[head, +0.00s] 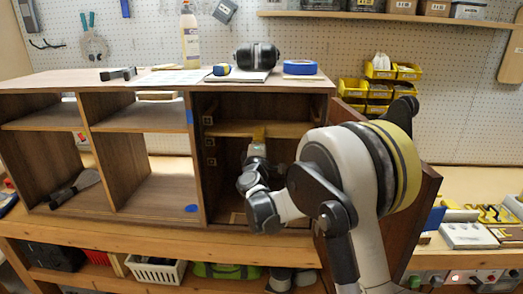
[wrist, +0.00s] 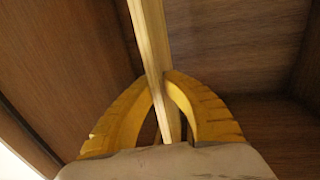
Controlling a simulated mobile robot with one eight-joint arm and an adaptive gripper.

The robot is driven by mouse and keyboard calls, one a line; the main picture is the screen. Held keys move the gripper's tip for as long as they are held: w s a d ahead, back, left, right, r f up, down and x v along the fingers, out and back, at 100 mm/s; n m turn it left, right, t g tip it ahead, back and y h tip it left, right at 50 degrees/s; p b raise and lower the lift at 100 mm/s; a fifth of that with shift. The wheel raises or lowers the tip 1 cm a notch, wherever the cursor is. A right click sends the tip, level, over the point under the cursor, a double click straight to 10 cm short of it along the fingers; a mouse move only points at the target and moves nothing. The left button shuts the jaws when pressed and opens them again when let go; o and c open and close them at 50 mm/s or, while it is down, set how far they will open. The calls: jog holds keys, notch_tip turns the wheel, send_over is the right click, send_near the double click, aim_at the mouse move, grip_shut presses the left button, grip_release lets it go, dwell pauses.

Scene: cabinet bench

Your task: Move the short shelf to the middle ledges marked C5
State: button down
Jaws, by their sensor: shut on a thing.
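The short shelf (head: 230,128) is a pale wooden board across the upper part of the cabinet's right bay. My gripper (head: 259,133) reaches into that bay, and its yellow fingertips are at the shelf's front edge. In the wrist view, my gripper (wrist: 160,85) has its yellow fingers closed on both sides of the shelf's light edge (wrist: 152,45). Small square marks line the bay's left wall, including a middle mark (head: 210,142) below the shelf. Their lettering is too small to read. The shelf's right end is partly hidden by my arm.
The cabinet's dark door (head: 424,200) stands open at the right, behind my arm. Below the shelf, the visible part of the bay looks mostly clear.

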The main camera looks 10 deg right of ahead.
jog(key=shift+f+b, duration=0.5)
jog(key=shift+f, duration=0.2)
dwell(0.5)
jog(key=c, duration=1.1)
grip_release()
jog(key=shift+c, duration=0.2)
jog(key=r+v, duration=0.2)
jog(key=v, duration=0.9)
jog(key=shift+s+a+r+b, duration=0.15)
jog(key=shift+s+b, duration=0.2)
jog(key=shift+s, duration=0.3)
